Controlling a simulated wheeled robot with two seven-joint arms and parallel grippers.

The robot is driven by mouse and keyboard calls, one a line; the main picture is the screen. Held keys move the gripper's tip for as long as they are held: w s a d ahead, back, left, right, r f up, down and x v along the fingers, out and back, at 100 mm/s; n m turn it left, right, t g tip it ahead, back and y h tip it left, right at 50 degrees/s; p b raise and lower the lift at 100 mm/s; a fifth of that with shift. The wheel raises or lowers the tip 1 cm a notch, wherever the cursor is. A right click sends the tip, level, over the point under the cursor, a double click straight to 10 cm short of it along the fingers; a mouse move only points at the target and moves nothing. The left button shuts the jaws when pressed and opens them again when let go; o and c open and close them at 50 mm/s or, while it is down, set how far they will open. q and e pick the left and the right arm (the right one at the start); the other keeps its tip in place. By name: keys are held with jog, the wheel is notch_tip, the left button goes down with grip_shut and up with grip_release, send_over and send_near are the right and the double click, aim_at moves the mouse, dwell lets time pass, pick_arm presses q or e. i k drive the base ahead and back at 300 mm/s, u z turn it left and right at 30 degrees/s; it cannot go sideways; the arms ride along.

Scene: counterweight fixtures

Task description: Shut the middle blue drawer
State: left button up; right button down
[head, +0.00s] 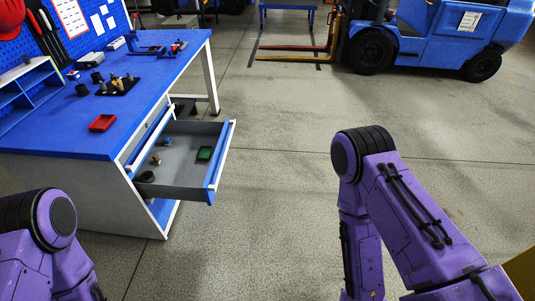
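A blue workbench (65,142) stands at the left of the head view. One of its drawers (182,181) is pulled far out to the right, with a blue front (213,172) and a white edge along its top. Inside it are a green tray (204,153) and several small dark and brass-coloured parts. Another blue drawer front (150,135) with a white edge shows just above it, close to the bench. More blue shows below the open drawer, partly hidden. Both my arms show only as purple links, and neither gripper is in the picture.
On the bench top are a red tray (102,123), a black pad with small parts (118,86) and a blue shelf rack (28,90). A blue forklift (425,38) stands at the back right. The grey floor between bench and right arm is clear.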

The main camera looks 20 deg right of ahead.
aim_at(179, 175)
jog(key=z, duration=0.3)
jog(key=i, duration=1.5)
jog(key=u, duration=0.75)
